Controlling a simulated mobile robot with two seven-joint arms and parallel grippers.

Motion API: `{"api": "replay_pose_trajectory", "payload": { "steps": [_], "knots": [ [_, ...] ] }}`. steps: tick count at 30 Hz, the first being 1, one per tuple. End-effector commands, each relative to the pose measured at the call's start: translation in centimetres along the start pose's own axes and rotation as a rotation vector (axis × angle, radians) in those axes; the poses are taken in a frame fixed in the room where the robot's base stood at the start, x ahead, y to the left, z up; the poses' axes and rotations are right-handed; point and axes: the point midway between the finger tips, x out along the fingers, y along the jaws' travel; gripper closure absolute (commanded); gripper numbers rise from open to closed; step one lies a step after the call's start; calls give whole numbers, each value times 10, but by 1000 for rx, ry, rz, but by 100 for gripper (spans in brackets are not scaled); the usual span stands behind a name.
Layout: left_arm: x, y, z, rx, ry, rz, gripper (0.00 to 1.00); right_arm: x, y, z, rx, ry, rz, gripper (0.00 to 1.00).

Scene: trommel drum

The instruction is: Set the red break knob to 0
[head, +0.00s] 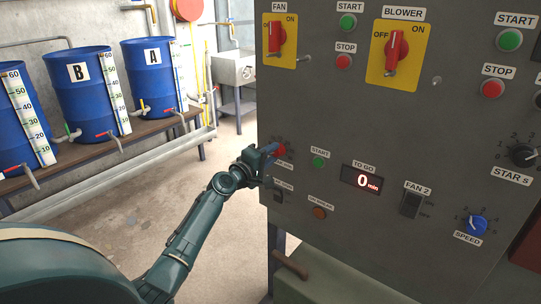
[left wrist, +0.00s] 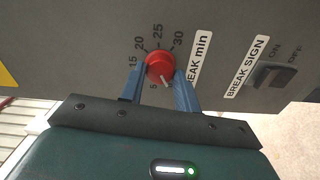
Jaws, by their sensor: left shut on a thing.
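The numbers 5, 15, 20, 25 and 30 are readable around the knob in the left wrist view. A short white mark shows at the knob's lower right edge there, near the 5. I cannot make out the 0. In the head view the knob (head: 281,150) is partly hidden by my left gripper (head: 270,155). My right gripper is not in view.
Blue barrels (head: 83,88) stand on a bench at left.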

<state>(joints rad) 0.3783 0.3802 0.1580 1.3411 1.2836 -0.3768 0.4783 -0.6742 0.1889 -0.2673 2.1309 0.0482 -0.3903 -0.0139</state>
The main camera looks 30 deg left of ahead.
Motion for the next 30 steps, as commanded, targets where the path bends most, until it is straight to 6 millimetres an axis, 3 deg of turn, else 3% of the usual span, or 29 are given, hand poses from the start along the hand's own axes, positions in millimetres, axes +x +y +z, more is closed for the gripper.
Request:
{"api": "replay_pose_trajectory", "payload": {
  "steps": [5, 6, 13, 23, 30],
  "knots": [
    [0, 0, 0, -5, 0, 0, 91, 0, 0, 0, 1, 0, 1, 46],
    [0, 0, 0, -5, 0, 0, 66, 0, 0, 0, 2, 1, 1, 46],
    [0, 0, 0, -2, 0, 0, 47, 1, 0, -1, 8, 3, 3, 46],
    [-4, -1, 0, -1, 0, -1, 46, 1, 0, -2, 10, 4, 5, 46],
    [-43, -2, 0, 1, 0, -3, 46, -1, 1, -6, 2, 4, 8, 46]
  ]
}}
